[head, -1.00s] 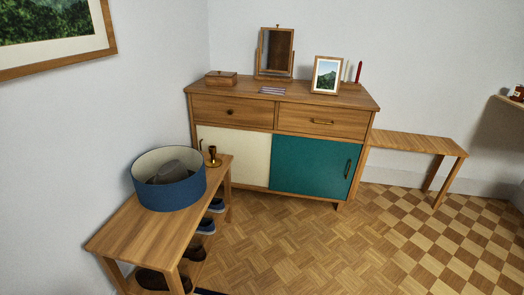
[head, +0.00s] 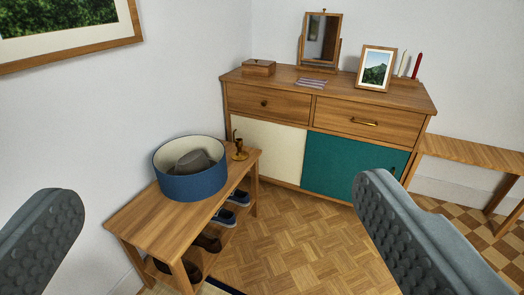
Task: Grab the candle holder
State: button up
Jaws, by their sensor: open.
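My gripper (head: 225,215) is open, with one grey padded finger at the lower left and one at the lower right. Nothing is between the fingers up close.
The blue box (head: 192,183) holds a grey hat. Shoes sit on the bench's lower shelf. The sideboard (head: 268,103) carries a wooden box, a mirror (head: 320,38) and a framed picture (head: 376,68). A low bench (head: 470,152) stands at right. The parquet floor (head: 300,235) is clear in the middle.

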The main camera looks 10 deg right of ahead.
aim_at(238, 155)
jog(key=i+l+u, duration=0.25)
jog(key=i+l, duration=1.65)
